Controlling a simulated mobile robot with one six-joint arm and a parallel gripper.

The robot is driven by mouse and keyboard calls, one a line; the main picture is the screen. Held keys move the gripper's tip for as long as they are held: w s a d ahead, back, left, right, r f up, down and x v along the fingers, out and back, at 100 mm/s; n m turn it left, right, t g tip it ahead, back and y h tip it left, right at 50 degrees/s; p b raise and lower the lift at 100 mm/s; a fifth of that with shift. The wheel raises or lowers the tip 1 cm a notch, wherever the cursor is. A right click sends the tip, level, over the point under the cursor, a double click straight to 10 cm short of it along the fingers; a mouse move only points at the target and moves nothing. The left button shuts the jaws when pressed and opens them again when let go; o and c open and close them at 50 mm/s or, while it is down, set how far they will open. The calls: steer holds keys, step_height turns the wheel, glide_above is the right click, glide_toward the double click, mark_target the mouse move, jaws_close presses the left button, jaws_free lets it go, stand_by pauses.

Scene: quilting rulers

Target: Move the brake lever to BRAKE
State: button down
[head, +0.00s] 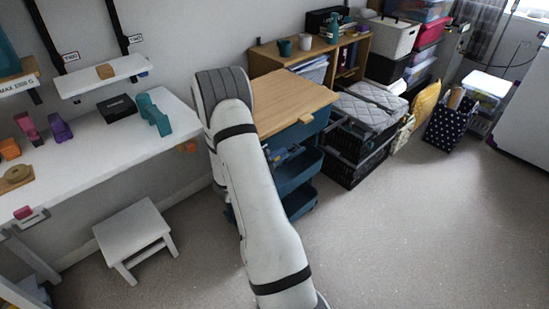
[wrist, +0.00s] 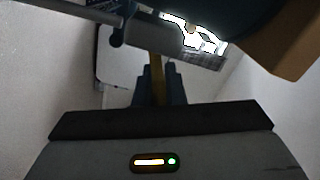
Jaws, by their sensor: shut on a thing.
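In the wrist view, my gripper (wrist: 156,72) has its two dark fingers close together on a narrow yellow-brown bar, which looks like the brake lever (wrist: 156,62). The bar stands up between the fingers, and its ends are partly hidden. No BRAKE marking is readable in either view. In the head view, my white arm reaches down in front of a blue trolley (head: 302,200) with a wooden top (head: 290,100). My gripper and the lever are hidden there behind the arm.
A white bench (head: 110,145) with coloured items stands at the left, with a white stool (head: 133,236) in front. Black crates (head: 355,165) and a wooden shelf (head: 345,60) stand beyond the trolley. A dark shape overhangs close above my gripper in the wrist view. The carpet (head: 420,235) at the right is clear.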

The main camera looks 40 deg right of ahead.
steer(key=shift+d+f+m+b, duration=0.1)
steer(key=shift+f+m+b, duration=0.4)
steer(key=shift+m, duration=1.1)
steer(key=shift+f+m+b, duration=0.2)
steer(key=shift+f+m, duration=0.55)
steer(key=shift+m, duration=0.85)
steer(key=shift+d+f+m+b, duration=0.1)
steer(key=shift+f+m+b, duration=0.4)
steer(key=shift+m, duration=1.1)
steer(key=shift+f, duration=0.15)
steer(key=c, duration=1.7)
jaws_free()
steer(key=shift+o, duration=1)
steer(key=shift+a, duration=0.1)
steer(key=a+p, duration=0.1)
steer(key=a, duration=0.6)
steer(key=shift+s+a, duration=0.3)
steer(key=shift+a, duration=0.05)
